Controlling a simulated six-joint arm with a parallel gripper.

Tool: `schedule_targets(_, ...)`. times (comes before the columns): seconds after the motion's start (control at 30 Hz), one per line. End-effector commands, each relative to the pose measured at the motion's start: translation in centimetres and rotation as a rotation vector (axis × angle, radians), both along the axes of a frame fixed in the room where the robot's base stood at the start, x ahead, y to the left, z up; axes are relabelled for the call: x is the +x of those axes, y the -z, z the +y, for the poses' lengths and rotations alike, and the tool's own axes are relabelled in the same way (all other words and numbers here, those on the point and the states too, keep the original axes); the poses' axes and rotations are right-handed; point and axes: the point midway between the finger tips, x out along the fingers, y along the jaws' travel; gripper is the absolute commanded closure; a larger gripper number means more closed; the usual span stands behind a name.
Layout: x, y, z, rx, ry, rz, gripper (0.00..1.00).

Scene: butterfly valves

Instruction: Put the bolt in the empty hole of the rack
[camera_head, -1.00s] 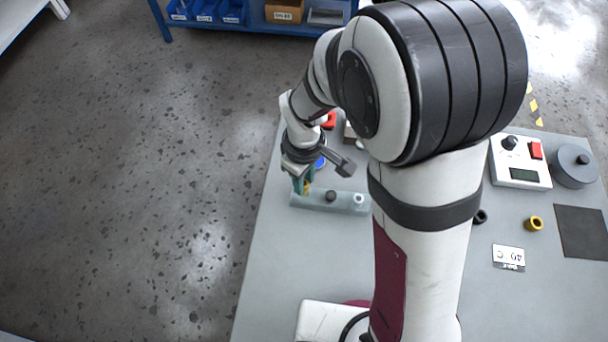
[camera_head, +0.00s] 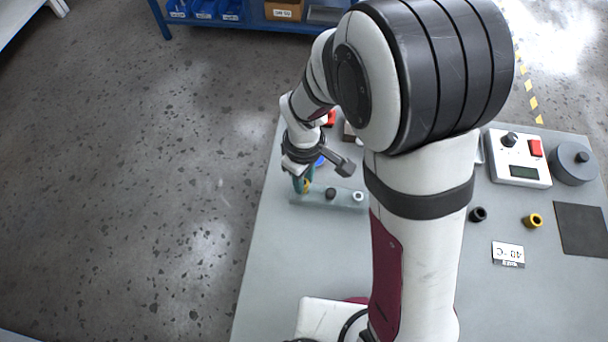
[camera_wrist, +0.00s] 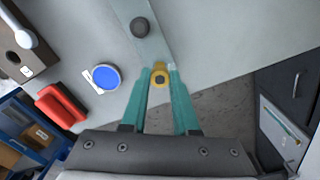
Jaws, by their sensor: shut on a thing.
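The rack (camera_head: 344,200) is a pale, see-through green bar on the table, and its near part also shows in the wrist view (camera_wrist: 153,47). A dark round piece (camera_head: 331,194) stands in its middle; the wrist view shows it too (camera_wrist: 140,27). A pale ring (camera_head: 358,196) marks the rack's right part. My gripper (camera_wrist: 160,78) has teal fingers shut on the yellow bolt (camera_wrist: 160,76), whose head has a dark centre. In the head view my gripper (camera_head: 301,187) is at the rack's left end. The bolt's lower part is hidden, so I cannot tell whether it is in a hole.
A blue round piece (camera_wrist: 105,77), a red block (camera_wrist: 61,106) and a brown box (camera_wrist: 24,50) lie beyond the rack. A yellow ring (camera_head: 533,221), a dark ring (camera_head: 478,214) and a control box (camera_head: 519,157) are at the right. The table's left edge is close to my gripper.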

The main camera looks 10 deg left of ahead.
Motion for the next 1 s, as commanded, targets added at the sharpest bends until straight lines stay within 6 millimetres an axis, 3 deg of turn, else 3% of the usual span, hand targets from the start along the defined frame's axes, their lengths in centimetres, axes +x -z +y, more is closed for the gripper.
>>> schedule_targets(1.0, 0.0, 2.1, 0.0, 0.001, 0.001, 0.001, 1.0)
